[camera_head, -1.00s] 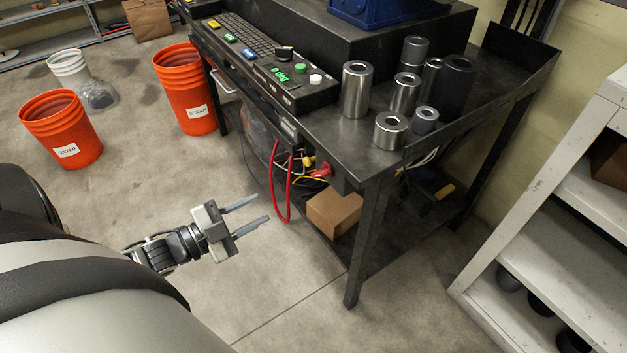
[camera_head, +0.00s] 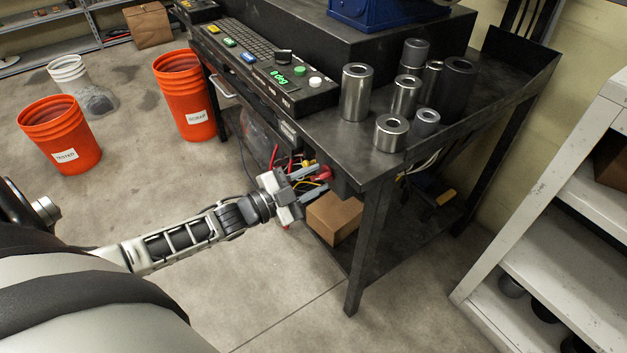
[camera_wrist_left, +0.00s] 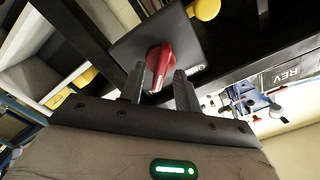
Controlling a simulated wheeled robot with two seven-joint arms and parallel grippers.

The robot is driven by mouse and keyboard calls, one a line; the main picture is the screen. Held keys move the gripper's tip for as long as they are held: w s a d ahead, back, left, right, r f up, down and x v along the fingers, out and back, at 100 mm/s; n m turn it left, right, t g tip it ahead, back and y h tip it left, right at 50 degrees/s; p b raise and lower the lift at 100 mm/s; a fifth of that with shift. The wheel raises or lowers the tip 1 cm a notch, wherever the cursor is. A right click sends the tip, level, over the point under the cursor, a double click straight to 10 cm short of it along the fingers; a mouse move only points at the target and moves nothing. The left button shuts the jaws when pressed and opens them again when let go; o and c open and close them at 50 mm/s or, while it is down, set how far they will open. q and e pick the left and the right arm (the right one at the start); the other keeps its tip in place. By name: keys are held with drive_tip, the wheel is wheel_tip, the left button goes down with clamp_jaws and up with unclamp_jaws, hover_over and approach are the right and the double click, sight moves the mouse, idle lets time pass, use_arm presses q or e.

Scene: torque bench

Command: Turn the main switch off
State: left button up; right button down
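The main switch is a red rotary knob on a dark plate (camera_wrist_left: 190,38). The knob (camera_wrist_left: 158,66) is in the upper middle of the left wrist view. In the head view the red knob (camera_head: 324,170) shows under the bench's front edge, just beyond my gripper. My left gripper (camera_head: 315,181) is open, with its fingers pointing at the switch. In the left wrist view the fingertips (camera_wrist_left: 159,72) stand on either side of the knob; contact cannot be told. My right gripper is not in view.
The dark bench (camera_head: 345,150) carries a control panel (camera_head: 262,65) and several metal sockets (camera_head: 355,92). A cardboard box (camera_head: 334,217) sits on its lower shelf near my gripper. Cables hang beside it. Orange buckets (camera_head: 186,95) stand at left; a white shelf (camera_head: 545,220) is at right.

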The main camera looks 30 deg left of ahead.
use_arm(q)
drive_tip(key=shift+w+d, duration=0.15)
drive_tip(key=shift+w, duration=0.05)
clamp_jaws()
